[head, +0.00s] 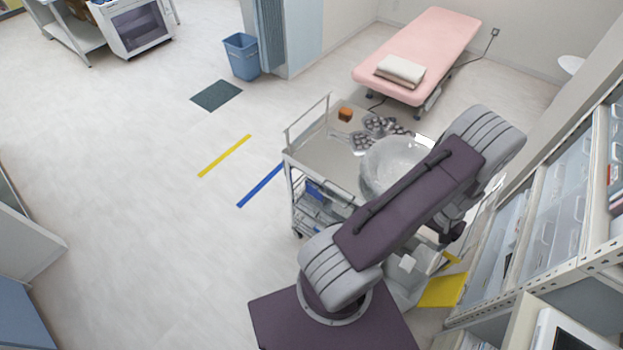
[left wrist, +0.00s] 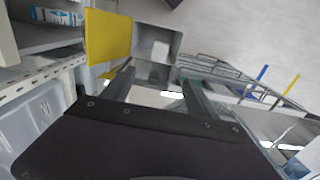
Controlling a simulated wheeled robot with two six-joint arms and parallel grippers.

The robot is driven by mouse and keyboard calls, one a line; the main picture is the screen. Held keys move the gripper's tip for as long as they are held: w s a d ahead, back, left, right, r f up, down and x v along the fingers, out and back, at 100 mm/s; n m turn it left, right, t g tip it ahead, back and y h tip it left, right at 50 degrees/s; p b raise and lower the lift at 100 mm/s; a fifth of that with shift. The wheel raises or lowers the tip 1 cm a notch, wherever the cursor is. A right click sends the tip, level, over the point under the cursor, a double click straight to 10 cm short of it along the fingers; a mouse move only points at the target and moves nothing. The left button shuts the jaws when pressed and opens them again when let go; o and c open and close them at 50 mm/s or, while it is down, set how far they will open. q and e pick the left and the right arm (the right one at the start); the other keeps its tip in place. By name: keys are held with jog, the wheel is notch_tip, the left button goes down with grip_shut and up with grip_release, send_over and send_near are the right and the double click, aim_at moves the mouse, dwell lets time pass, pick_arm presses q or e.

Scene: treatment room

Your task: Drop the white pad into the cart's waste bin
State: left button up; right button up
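The white pad (head: 408,263) shows as a small white square within the outline of the grey waste bin (head: 403,290), beside its yellow lid (head: 443,291). In the left wrist view the pad (left wrist: 160,50) appears inside the bin's opening (left wrist: 142,32), beside the yellow lid (left wrist: 107,37); I cannot tell whether it rests on the bottom. My left gripper (left wrist: 158,80) is open, its two dark fingers apart with no pad between them. In the head view my left gripper (head: 453,232) is partly hidden beyond my arm, near the bin. My right gripper does not show.
The metal cart (head: 318,150) carries a clear bowl (head: 385,165), an orange-brown block (head: 345,114) and trays of small round items (head: 366,141). Drawer shelving (head: 560,215) stands close on the right. A pink bed (head: 437,40) is behind. Floor on the left is clear.

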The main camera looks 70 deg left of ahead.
pick_arm(q)
notch_tip(320, 180, up, 9)
jog(key=b, duration=0.2)
dwell(0.3)
dwell(0.6)
